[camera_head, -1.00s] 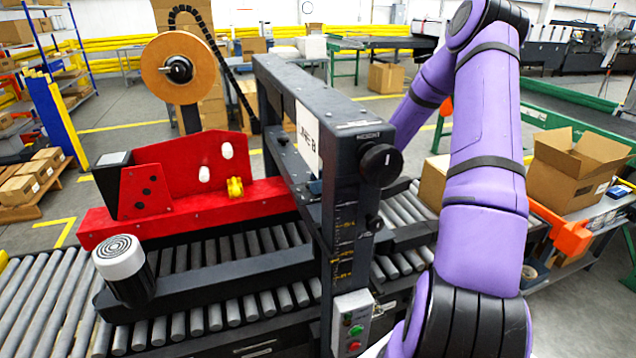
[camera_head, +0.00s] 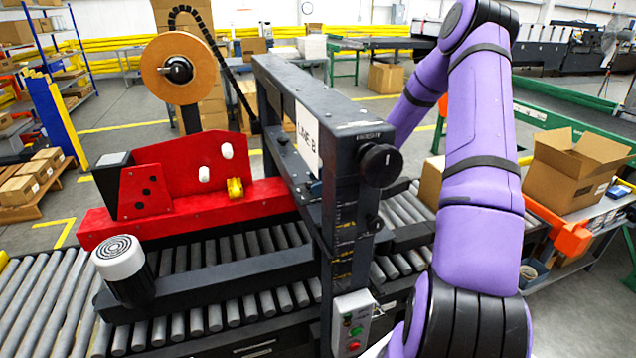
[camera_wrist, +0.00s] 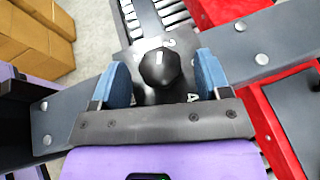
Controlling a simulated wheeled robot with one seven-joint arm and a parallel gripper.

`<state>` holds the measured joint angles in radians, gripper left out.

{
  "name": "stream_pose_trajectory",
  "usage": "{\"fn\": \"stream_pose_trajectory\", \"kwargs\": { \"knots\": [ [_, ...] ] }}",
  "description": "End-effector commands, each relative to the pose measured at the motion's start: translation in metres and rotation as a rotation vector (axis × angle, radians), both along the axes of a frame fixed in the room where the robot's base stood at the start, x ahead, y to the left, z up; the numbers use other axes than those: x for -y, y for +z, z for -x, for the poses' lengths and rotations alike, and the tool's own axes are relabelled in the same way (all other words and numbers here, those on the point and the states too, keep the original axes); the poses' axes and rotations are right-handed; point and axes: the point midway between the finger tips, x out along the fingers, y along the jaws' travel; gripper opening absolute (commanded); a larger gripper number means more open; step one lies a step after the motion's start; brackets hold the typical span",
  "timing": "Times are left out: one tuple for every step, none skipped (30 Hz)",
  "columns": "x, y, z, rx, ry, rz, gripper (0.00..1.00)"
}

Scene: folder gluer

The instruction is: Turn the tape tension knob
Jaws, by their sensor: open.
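The black round knob (camera_wrist: 160,62) with a white pointer mark sits on a dark plate in the wrist view. White digits, a 2 and a 4 among them, are beside it on the plate. My gripper (camera_wrist: 161,78) is open, with one blue finger pad on each side of the knob. A gap shows between the knob and each pad. In the head view my purple arm reaches over and behind the dark upright frame (camera_head: 345,215), which hides most of the gripper. The knob cannot be made out there.
A dark beam with bolts (camera_wrist: 235,65) runs across the wrist view, with red machine parts at right. In the head view, the red tape head (camera_head: 190,180) and tape roll (camera_head: 180,68) are left of the frame. Rollers (camera_head: 60,310) lie below; an open carton (camera_head: 575,165) is right.

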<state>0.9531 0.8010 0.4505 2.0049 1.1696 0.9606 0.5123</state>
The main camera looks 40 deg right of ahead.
Motion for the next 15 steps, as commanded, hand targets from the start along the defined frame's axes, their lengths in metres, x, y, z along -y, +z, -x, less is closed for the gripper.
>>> {"fn": "stream_pose_trajectory", "kwargs": {
  "knots": [
    [0.0,0.0,0.0,0.0,0.0,0.0,0.7],
    [0.001,0.0,0.0,0.0,0.0,0.0,0.7],
    [0.002,0.001,0.001,0.0,0.0,0.0,0.7],
    [0.003,0.002,0.002,0.001,-0.001,0.002,0.7],
    [0.005,0.002,0.003,0.001,-0.001,0.002,0.7],
    [0.009,0.004,0.005,0.001,-0.001,0.002,0.7],
    [0.012,0.006,0.007,0.001,-0.001,0.001,0.7],
    [0.015,0.007,0.009,0.001,-0.001,0.001,0.7],
    [0.021,0.01,0.012,0.001,-0.002,0.002,0.7],
    [0.026,0.012,0.015,0.001,-0.002,0.002,0.7],
    [0.031,0.015,0.018,0.001,-0.002,0.002,0.7],
    [0.037,0.018,0.021,0.001,-0.003,0.003,0.7],
    [0.041,0.02,0.024,0.001,-0.002,0.002,0.7],
    [0.046,0.022,0.027,0.001,-0.002,0.002,0.7],
    [0.052,0.025,0.031,0.001,-0.002,0.003,0.7]
  ]
}}
